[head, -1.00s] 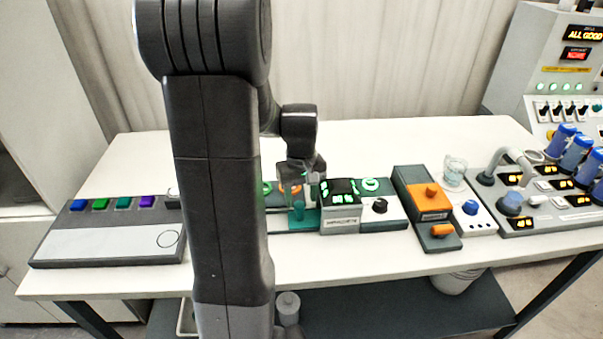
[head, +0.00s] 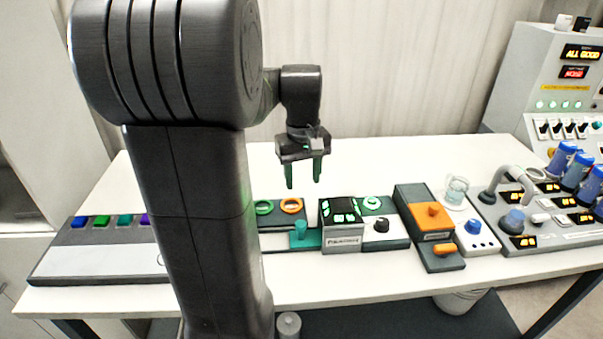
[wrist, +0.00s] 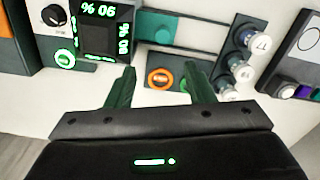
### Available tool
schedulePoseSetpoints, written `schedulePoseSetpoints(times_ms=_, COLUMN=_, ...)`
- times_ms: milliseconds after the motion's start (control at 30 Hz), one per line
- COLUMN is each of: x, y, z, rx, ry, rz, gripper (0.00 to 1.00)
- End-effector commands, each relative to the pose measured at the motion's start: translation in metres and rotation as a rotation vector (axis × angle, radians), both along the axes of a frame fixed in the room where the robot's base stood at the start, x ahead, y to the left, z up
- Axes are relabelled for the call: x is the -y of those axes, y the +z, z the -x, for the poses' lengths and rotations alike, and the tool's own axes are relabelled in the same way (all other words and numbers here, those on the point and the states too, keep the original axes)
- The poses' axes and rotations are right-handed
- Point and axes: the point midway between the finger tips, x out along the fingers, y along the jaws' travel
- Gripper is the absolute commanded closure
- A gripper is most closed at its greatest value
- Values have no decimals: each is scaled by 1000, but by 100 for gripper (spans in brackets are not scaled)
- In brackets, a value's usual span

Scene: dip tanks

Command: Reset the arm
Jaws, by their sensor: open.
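My gripper (head: 304,178) hangs above the back of the white table in the head view, fingers pointing down, apart, with nothing between them. In the wrist view my gripper (wrist: 160,88) also shows its two dark green fingers spread. Beyond the fingertips are an orange ring (wrist: 160,78) and a green ring, partly hidden by the right finger. In the head view the green ring (head: 263,207) and orange ring (head: 291,205) lie below the gripper, behind a teal handle (head: 300,232). My arm hides part of the table at left.
A display box (head: 341,224) with lit green digits stands beside a black-knob unit (head: 382,226). An orange-topped block (head: 431,216), a glass beaker (head: 456,190) and a pipe fixture (head: 505,178) stand to the right. A grey panel with coloured buttons (head: 90,250) lies at left. The table's back is clear.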

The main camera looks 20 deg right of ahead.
Motion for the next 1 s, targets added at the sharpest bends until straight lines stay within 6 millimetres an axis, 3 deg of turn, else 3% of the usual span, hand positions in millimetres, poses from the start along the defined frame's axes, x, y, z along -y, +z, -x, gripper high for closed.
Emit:
schedulePoseSetpoints(times_ms=367, x=0, y=-12, z=0, rx=-2, ry=0, rz=-1, gripper=52)
schedulePoseSetpoints(times_ms=1000, x=-2, y=-133, z=0, rx=-5, ry=1, rz=-4, gripper=52)
